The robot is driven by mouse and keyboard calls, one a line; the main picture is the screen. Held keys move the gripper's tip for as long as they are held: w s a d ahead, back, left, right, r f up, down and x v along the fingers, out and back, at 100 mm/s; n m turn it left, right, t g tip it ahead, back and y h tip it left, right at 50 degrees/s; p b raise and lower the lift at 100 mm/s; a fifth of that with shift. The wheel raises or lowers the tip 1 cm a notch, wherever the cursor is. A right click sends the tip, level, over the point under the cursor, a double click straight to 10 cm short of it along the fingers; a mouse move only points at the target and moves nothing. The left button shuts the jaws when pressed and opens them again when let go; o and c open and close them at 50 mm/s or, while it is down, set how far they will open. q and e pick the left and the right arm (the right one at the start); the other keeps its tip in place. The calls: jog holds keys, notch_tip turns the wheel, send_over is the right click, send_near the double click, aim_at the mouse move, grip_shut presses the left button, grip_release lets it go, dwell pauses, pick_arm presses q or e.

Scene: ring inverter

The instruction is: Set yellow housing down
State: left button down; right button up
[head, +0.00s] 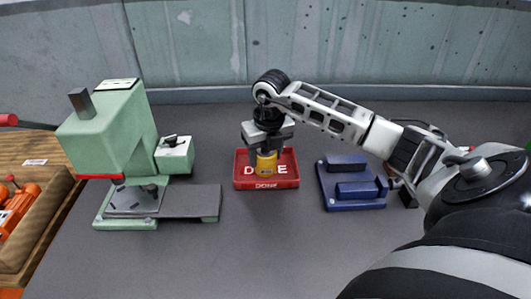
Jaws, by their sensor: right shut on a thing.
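The yellow housing (266,164) is a small upright cylinder at the red tray marked DONE (284,184). My right gripper (263,150) is over the tray, pointing down, and is shut on the upper part of the housing. The gripper hides the top of the housing. The housing's lower end is within the tray's outline, and I cannot tell whether it touches the tray floor. My left gripper is not in view.
A green press-like machine (112,135) with a grey plate (190,201) stands left of the tray. A blue fixture (352,203) stands close on the right, under my right arm. A wooden bench with orange parts (15,208) is at the far left. The grey surface in front is clear.

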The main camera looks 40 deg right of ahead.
jog(key=o, duration=1.2)
jog(key=shift+f, duration=0.1)
jog(key=r, duration=0.4)
jog(key=s+r, duration=0.1)
jog(key=r, duration=0.7)
jog(key=shift+s+a+r, duration=0.1)
jog(key=shift+s+a, duration=0.2)
jog(key=shift+s, duration=0.1)
